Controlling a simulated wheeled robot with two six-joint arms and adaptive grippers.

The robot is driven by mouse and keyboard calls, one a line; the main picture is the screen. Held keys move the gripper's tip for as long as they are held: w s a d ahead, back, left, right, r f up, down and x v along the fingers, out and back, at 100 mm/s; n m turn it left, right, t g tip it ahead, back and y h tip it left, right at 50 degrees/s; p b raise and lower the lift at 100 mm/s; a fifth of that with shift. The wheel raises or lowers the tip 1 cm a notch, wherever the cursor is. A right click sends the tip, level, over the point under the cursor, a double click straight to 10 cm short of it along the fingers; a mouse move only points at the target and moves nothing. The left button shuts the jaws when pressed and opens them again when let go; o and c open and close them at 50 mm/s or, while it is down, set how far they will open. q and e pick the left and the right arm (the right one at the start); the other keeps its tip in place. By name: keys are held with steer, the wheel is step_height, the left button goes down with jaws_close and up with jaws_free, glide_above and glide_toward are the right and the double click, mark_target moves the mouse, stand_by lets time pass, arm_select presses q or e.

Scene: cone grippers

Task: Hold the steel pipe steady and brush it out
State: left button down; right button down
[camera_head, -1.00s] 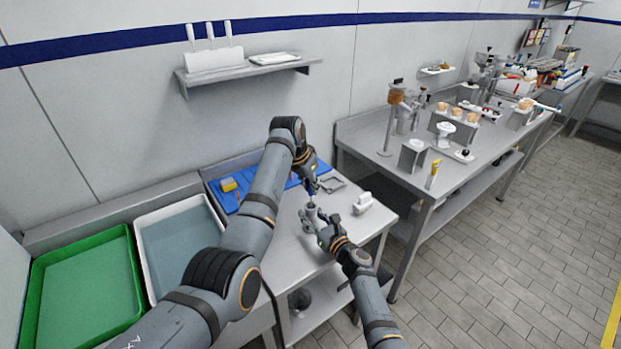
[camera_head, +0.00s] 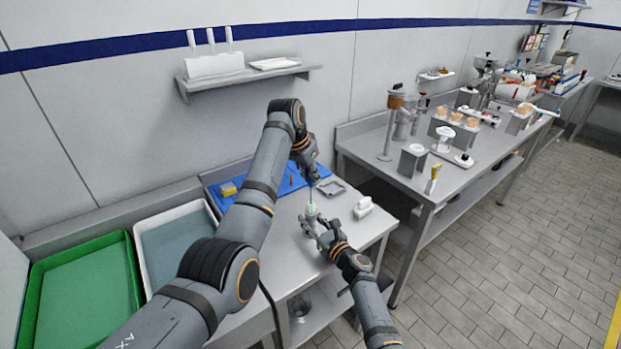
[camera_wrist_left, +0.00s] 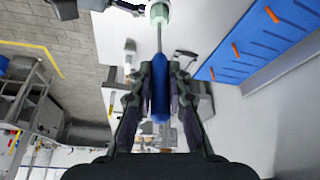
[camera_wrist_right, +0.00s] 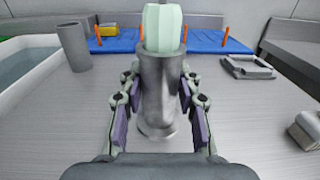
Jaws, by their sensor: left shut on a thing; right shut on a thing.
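The steel pipe (camera_wrist_right: 158,85) stands upright between the fingers of my right gripper (camera_head: 317,233), which is shut on it; it also shows in the head view (camera_head: 310,222). My left gripper (camera_head: 312,180) is above and is shut on the blue handle of the brush (camera_wrist_left: 160,95). A thin rod runs from the handle to a pale green brush head (camera_wrist_right: 162,25). Most of the head shows above the pipe's mouth, in line with it. Whether its lower end is still inside the pipe is hidden by the rim.
Another metal cylinder (camera_wrist_right: 73,47) stands on the table at the left. A blue mat (camera_wrist_right: 209,40) with orange pegs lies behind. A grey tray (camera_head: 331,188) and a white block (camera_head: 362,208) lie to the right. White (camera_head: 137,230) and green (camera_head: 133,290) tubs are at the left.

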arm_select(q)
steer(key=shift+r, duration=3.7)
arm_select(e)
steer(key=c, duration=0.5)
jaws_free()
steer(key=o, duration=0.5)
steer(key=v, duration=1.1)
steer(key=shift+f, duration=0.1)
steer(key=shift+s+d, duration=0.3)
steer(key=shift+s, duration=0.1)
